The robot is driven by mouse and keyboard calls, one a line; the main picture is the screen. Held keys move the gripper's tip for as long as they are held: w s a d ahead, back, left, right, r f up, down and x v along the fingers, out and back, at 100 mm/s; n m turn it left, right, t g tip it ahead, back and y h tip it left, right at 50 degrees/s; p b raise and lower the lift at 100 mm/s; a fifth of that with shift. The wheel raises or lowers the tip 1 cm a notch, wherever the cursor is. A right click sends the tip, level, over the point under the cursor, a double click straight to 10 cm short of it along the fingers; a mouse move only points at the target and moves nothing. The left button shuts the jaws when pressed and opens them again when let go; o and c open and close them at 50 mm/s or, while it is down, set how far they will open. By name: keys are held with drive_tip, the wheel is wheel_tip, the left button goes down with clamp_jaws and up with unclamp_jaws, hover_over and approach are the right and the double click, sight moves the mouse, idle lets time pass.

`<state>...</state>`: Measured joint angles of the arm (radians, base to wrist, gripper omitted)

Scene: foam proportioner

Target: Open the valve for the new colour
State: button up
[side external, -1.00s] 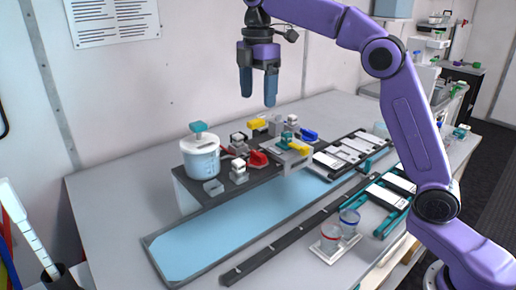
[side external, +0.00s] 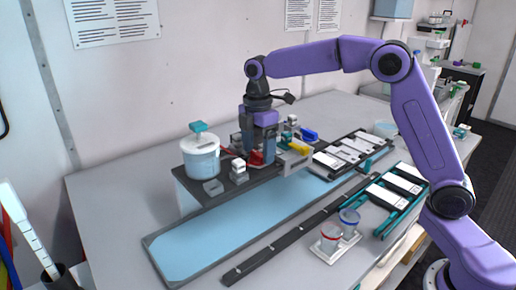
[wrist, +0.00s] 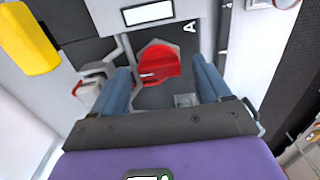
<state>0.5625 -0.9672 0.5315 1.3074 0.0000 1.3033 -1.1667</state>
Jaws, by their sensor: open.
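A red valve handle (wrist: 158,63) sits on a dark plate in the wrist view, with a letter A printed close by. My gripper (side external: 262,161) points down over the rig with its two blue fingers apart, one on each side of the red handle. In the wrist view a gap shows between the handle and each finger. The red handle (side external: 256,157) is partly hidden by the fingers in the side view. A yellow handle (side external: 299,147) and a blue handle (side external: 309,135) stand to the right. A yellow handle also shows in the wrist view (wrist: 30,38).
A white-lidded tank (side external: 201,158) of pale blue liquid stands left of my gripper. Small grey and white fittings (side external: 238,171) crowd the platform. A pale blue tray (side external: 200,247) lies in front. Two small cups (side external: 331,236) stand at the front right.

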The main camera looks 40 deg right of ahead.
drive_tip(key=shift+f, duration=0.25)
drive_tip(key=c, duration=1.1)
drive_tip(key=shift+o, duration=0.3)
